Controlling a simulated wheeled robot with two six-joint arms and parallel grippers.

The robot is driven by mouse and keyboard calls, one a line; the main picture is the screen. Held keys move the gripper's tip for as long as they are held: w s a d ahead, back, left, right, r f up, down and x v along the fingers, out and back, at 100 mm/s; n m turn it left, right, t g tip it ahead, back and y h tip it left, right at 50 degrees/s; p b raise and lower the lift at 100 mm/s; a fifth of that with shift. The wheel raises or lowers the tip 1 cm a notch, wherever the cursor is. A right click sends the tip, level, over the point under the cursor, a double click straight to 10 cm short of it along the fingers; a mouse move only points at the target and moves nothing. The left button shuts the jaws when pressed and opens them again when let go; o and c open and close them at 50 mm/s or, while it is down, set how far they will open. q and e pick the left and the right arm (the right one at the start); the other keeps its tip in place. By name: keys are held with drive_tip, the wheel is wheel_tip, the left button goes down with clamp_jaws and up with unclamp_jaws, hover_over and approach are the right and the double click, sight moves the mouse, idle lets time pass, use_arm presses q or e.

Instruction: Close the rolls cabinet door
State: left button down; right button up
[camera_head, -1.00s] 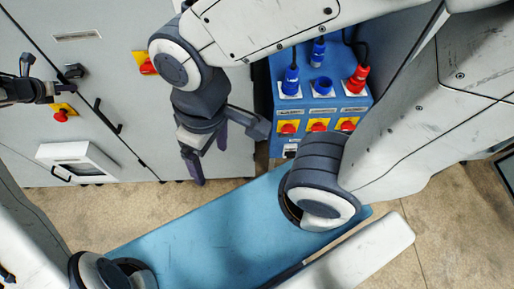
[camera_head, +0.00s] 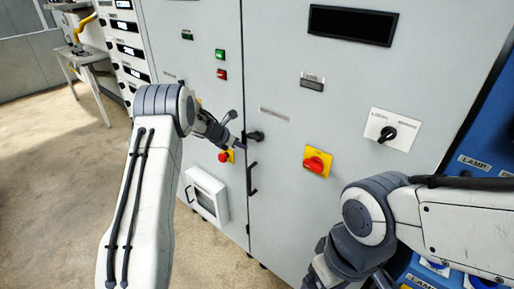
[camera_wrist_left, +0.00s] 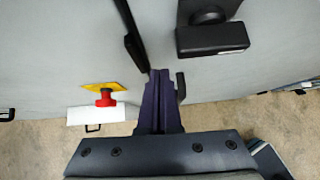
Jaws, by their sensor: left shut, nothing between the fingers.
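A grey cabinet with a left door (camera_head: 205,120) and a right door (camera_head: 300,215) stands ahead, split by a vertical seam. I cannot tell from the labels which is the rolls door, nor whether a small gap is open at the seam. A black rotary handle (camera_head: 256,136) and a black bar handle (camera_head: 252,179) sit beside the seam. My left gripper (camera_head: 241,146) is shut and empty, just left of the rotary handle. In the left wrist view its fingers (camera_wrist_left: 158,75) point at the cabinet, below the rotary handle (camera_wrist_left: 212,38). My right gripper (camera_head: 318,274) is partly cut off at the bottom.
A red-and-yellow switch (camera_head: 317,162) and a black selector switch (camera_head: 387,134) are on the right door. A framed box (camera_head: 207,195) protrudes low on the left door. A blue panel (camera_head: 480,150) stands at far right. Open floor (camera_head: 65,200) lies at left.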

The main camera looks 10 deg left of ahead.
use_arm(q)
drive_tip(key=s+a+f+b+v, duration=0.1)
drive_tip(key=b+v, duration=0.2)
drive_tip(key=v, duration=0.9)
drive_tip(key=s+d+r+n+t+y, duration=0.15)
drive_tip(key=d+r+n, duration=0.25)
drive_tip(key=d+n, duration=0.4)
drive_tip(key=s+d+r+n+t+y, duration=0.1)
drive_tip(key=s+d+r+n+y, duration=0.2)
drive_tip(key=d+n, duration=0.45)
drive_tip(key=s+d+f+n+g, duration=0.2)
drive_tip(key=s+n, duration=0.4)
drive_tip(key=s, duration=0.6)
drive_tip(key=s+d+f+n+g+h, duration=0.1)
drive_tip(key=s+n+g, duration=0.4)
drive_tip(key=s, duration=0.8)
drive_tip(key=s+d+f+n+g, duration=0.3)
drive_tip(key=s+d+n, duration=0.2)
drive_tip(key=s, duration=0.8)
drive_tip(key=n, duration=0.3)
drive_tip(key=shift+d+f, duration=0.2)
drive_tip(key=shift+f, duration=0.1)
use_arm(e)
drive_tip(key=f, duration=0.3)
drive_tip(key=shift+s+a, duration=0.3)
drive_tip(key=shift+a, duration=0.1)
use_arm(q)
drive_tip(key=shift+g, duration=0.25)
